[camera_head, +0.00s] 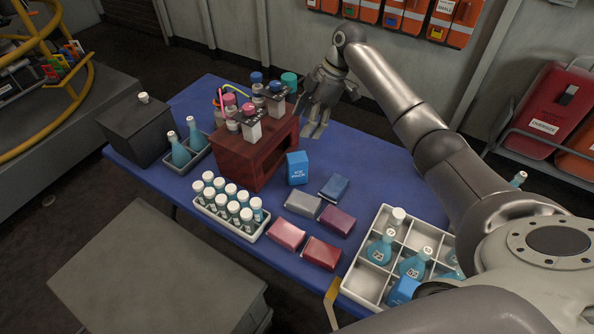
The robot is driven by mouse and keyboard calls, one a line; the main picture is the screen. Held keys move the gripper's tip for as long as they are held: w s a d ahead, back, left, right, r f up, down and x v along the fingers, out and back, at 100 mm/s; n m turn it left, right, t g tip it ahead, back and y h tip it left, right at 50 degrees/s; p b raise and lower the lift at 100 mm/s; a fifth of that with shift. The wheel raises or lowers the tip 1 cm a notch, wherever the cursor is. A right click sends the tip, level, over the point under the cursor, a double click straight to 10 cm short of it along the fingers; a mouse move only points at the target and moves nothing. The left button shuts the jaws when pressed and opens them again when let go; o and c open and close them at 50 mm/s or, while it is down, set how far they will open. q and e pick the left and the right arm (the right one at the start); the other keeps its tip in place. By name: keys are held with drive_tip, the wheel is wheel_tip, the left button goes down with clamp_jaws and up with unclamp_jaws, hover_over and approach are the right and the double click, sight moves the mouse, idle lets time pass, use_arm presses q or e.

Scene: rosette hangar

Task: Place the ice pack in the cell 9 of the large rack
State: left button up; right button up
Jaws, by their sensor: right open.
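A blue ice pack (297,168) with white lettering stands upright on the blue table, just right of the dark red wooden box. The large white rack (366,281) is at the table's right front, partly hidden by my arm. Its visible cells hold blue flasks, a white-capped item and a blue block (403,290); some cells are empty. I cannot read cell numbers. My right gripper (315,131) is open and empty, pointing down behind the ice pack, near the box's right end and apart from the pack. My left gripper is not in view.
Coloured boxes (321,252) lie between ice pack and rack. A small rack of white-capped bottles (233,222) stands at the front. The red box (253,164) carries several bottles and devices. Flasks in a tray (202,154) and a dark case (140,130) are left. The table's back right is clear.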

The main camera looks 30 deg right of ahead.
drive_tip(key=b, duration=0.7)
hover_over(299, 157)
drive_tip(key=d, duration=0.2)
drive_tip(key=f, duration=0.7)
drive_tip(key=shift+s+d+f, duration=0.15)
drive_tip(key=shift+s, duration=0.05)
drive_tip(key=shift+f, duration=0.4)
drive_tip(key=x, duration=0.4)
drive_tip(key=shift+f, duration=0.15)
drive_tip(key=shift+p+x, duration=0.55)
drive_tip(key=shift+x, duration=2.65)
drive_tip(key=c, duration=1.2)
drive_tip(key=shift+c, duration=0.9)
drive_tip(key=shift+r, duration=0.25)
